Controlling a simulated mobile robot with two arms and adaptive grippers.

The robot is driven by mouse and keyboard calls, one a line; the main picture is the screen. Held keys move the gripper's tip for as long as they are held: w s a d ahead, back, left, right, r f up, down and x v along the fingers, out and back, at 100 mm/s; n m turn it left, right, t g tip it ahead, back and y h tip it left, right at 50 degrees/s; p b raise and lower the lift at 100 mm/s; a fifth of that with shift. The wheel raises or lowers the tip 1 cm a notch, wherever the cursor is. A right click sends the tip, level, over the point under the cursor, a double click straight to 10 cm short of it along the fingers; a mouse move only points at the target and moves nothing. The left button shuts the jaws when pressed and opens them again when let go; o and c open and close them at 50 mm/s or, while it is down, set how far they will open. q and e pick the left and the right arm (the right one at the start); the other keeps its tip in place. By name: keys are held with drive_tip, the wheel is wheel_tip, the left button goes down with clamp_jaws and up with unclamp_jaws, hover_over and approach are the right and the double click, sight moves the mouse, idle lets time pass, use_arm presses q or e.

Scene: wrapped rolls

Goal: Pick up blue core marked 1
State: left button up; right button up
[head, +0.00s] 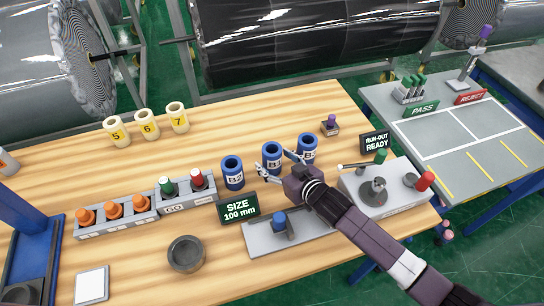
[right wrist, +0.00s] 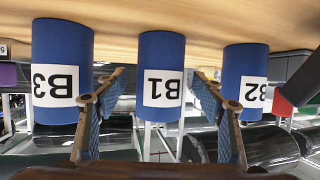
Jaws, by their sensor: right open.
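Three blue cores stand in a row on the wooden table. The core marked B1 (head: 271,157) is the middle one, and it also shows upside down in the middle of the right wrist view (right wrist: 161,55). Core B2 (head: 233,173) stands left of it and core B3 (head: 307,147) right of it in the head view. My right gripper (head: 274,160) is open, its fingers at either side of B1 in both views. Whether they touch it I cannot tell. The gripper partly hides B1 in the head view. My left gripper is not in view.
A "SIZE 100 mm" sign (head: 238,209) and a grey fixture (head: 265,243) stand in front of the cores. Cream cores (head: 148,124) stand at the back left. Orange plugs (head: 113,209) sit in a grey rack at left. A grey device (head: 390,198) stands at right.

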drive_tip(key=shift+x, duration=1.05)
drive_tip(key=shift+s, duration=0.1)
drive_tip(key=c, duration=1.3)
drive_tip(key=shift+c, duration=0.4)
drive_tip(key=shift+r, duration=0.1)
